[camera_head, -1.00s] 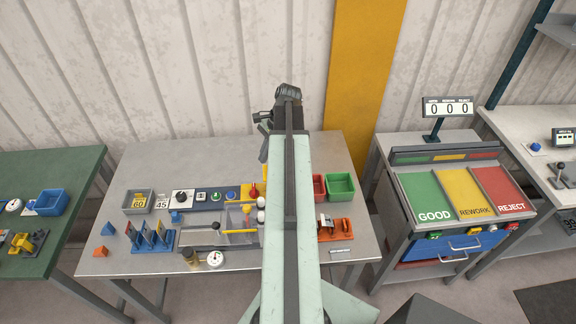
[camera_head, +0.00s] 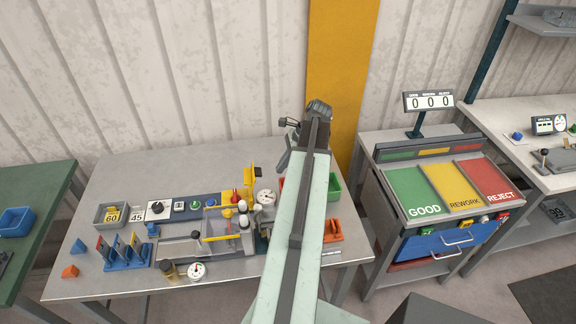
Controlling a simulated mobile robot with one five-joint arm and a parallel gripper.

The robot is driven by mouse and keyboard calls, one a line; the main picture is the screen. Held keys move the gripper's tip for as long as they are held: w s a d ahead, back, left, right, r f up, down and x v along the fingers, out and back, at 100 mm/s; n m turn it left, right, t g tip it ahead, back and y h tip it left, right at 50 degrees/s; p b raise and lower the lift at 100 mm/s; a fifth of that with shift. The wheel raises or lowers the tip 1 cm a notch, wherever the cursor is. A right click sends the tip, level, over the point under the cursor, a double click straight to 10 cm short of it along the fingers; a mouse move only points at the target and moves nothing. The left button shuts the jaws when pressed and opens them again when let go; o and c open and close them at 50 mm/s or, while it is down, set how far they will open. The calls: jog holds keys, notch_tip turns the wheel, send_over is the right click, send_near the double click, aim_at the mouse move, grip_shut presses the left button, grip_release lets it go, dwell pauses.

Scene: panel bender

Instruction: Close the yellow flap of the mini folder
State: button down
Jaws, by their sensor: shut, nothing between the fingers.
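A small grey bending fixture (camera_head: 222,224) stands in the middle of the grey workbench, with a yellow bar (camera_head: 222,237) along its front. An upright yellow plate (camera_head: 251,179) rises behind its right end. It looks like the raised flap, but I cannot tell for certain that it belongs to the mini folder. My gripper (camera_head: 282,164) is shut and empty, above the back of the bench, to the right of the yellow plate and apart from it in the picture. My arm hides part of the bench to the right of the fixture.
Round dials (camera_head: 265,197) and white knobs stand close to the fixture. A blue rack (camera_head: 125,252) and a grey bin (camera_head: 112,214) are at left. A green bin (camera_head: 334,188) and an orange block (camera_head: 333,231) are right of my arm. The bench's back left is clear.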

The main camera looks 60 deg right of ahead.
aim_at(251, 180)
jog(key=w+a, duration=0.1)
jog(key=w, duration=0.1)
jog(key=w+a+p, duration=0.1)
jog(key=shift+w+a, duration=0.3)
jog(key=shift+w, duration=0.05)
jog(key=shift+d, duration=0.1)
jog(key=shift+r+p, duration=0.1)
jog(key=shift+p, duration=0.25)
